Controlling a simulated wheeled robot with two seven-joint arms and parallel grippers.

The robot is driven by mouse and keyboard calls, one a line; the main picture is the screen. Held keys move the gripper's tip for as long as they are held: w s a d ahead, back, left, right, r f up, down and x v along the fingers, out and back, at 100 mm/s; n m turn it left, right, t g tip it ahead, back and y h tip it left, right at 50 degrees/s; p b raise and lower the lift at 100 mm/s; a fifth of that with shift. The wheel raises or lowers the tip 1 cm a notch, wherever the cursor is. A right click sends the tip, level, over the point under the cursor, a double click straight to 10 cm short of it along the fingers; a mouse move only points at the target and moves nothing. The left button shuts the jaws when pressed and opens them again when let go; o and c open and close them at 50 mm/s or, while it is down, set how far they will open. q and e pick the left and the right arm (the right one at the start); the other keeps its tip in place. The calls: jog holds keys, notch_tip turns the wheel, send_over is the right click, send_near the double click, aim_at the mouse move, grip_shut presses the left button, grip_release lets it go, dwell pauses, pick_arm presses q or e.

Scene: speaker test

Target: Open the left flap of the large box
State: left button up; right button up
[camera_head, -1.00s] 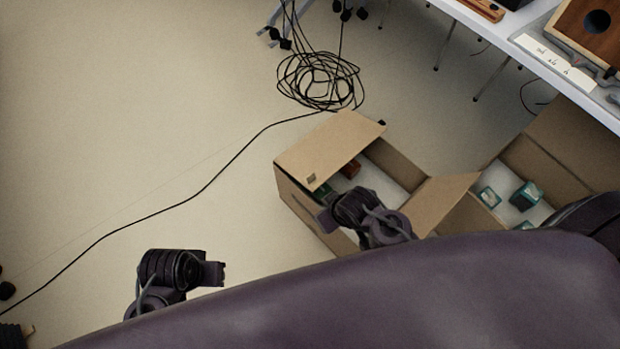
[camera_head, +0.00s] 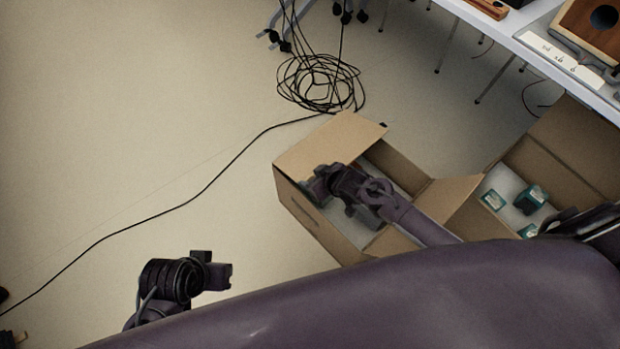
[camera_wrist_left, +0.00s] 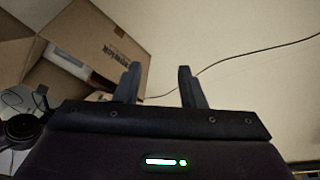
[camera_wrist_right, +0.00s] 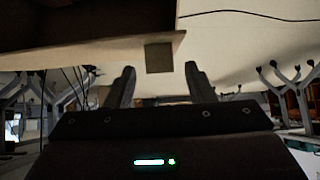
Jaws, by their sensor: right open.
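The large cardboard box (camera_head: 318,224) stands on the floor right of centre in the head view. Its left flap (camera_head: 330,142) slopes over the left part of the opening; the flap also shows in the right wrist view (camera_wrist_right: 100,50). My right gripper (camera_head: 313,186) is open at the flap's near corner, with the flap's edge just beyond its fingertips in the right wrist view. I cannot tell whether they touch. My left gripper (camera_head: 218,268) is open and empty over bare floor, left of the box. The left wrist view shows the box (camera_wrist_left: 75,50) to the left of its fingers.
A second open box (camera_head: 570,140) with small teal packages (camera_head: 530,199) stands to the right. A coiled black cable (camera_head: 320,82) lies behind the box, and its line runs left across the floor. A white table (camera_head: 530,55) is at upper right. The left floor is mostly clear.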

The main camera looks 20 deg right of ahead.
jog(key=shift+x, duration=1.05)
jog(key=shift+c, duration=0.3)
grip_shut()
